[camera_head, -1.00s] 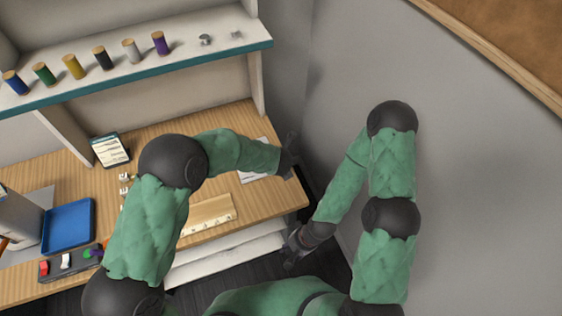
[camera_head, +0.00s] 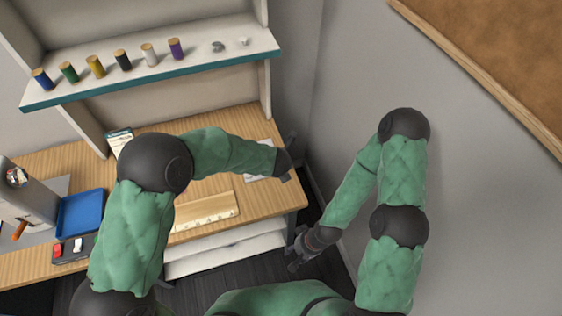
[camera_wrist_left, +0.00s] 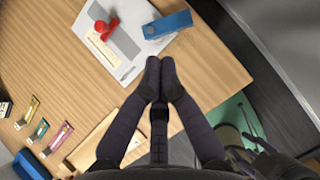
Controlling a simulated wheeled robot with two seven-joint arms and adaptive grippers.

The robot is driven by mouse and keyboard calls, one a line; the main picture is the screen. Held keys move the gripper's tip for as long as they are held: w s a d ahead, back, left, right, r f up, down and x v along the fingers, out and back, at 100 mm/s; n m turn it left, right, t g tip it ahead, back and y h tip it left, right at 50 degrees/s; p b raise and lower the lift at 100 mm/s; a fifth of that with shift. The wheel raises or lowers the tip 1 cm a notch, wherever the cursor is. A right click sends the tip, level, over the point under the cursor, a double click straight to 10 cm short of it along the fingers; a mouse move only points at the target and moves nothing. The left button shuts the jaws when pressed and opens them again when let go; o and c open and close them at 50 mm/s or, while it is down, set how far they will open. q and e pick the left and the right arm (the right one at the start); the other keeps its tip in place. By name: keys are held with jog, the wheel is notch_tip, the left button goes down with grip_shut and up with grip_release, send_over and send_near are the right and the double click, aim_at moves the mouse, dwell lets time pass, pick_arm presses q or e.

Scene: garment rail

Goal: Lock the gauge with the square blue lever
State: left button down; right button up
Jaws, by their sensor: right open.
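My left gripper (camera_head: 287,160) is over the right end of the table. In the left wrist view its fingers (camera_wrist_left: 162,70) are together with nothing visible between them, pointing at a blue block-like piece (camera_wrist_left: 168,24) by a white and grey sheet. Several small coloured pieces (camera_wrist_left: 40,130) lie farther left; I cannot tell whether any is the gauge or its square blue lever. The arm hides them in the head view. A dark panel (camera_head: 66,258) with red and white controls is at the lower left. My right gripper (camera_head: 298,252) is open and empty, off the table's front edge.
A red object (camera_wrist_left: 106,28) is on the sheet (camera_wrist_left: 122,42). A wooden board (camera_head: 206,211) lies at the table's front. A blue tray (camera_head: 82,215) is at left. A shelf with several spools (camera_head: 95,66) stands behind, and a grey wall (camera_head: 470,180) closes the right side.

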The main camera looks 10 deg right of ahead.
pick_arm(q)
jog(key=p+v, duration=0.1)
jog(key=v, duration=0.4)
jog(key=shift+s+r, duration=0.2)
jog(key=shift+s, duration=0.05)
dwell(0.3)
